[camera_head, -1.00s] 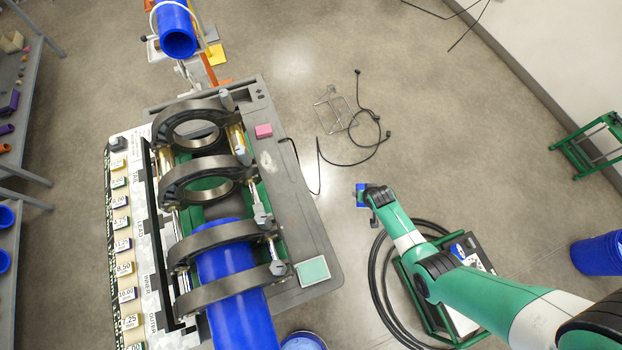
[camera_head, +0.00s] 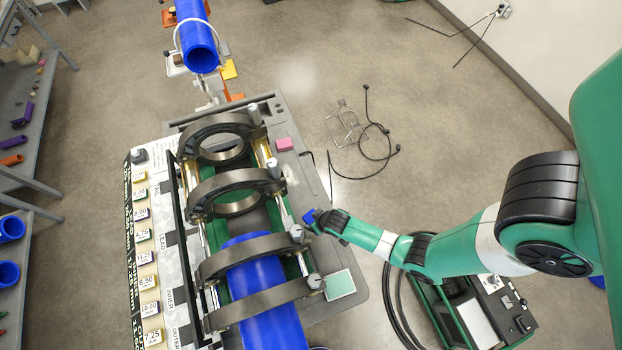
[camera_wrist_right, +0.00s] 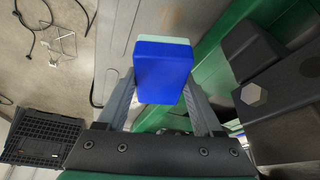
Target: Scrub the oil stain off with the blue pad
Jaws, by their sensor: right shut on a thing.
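The blue pad (camera_head: 309,216) is between the fingers of my right gripper (camera_head: 313,221), which is shut on it. They are over the cart's right edge, beside the clamps. In the right wrist view, the blue pad (camera_wrist_right: 163,72) fills the space between the fingertips, with a pale green strip along its far edge. My left gripper is not in view.
The fusion cart (camera_head: 335,235) carries dark ring clamps (camera_head: 237,192) around a blue pipe (camera_head: 256,278). A pink block (camera_head: 283,144) and a pale green square (camera_head: 340,284) lie on its deck. A cable (camera_head: 361,175) and wire stand (camera_head: 342,124) are on the floor at right.

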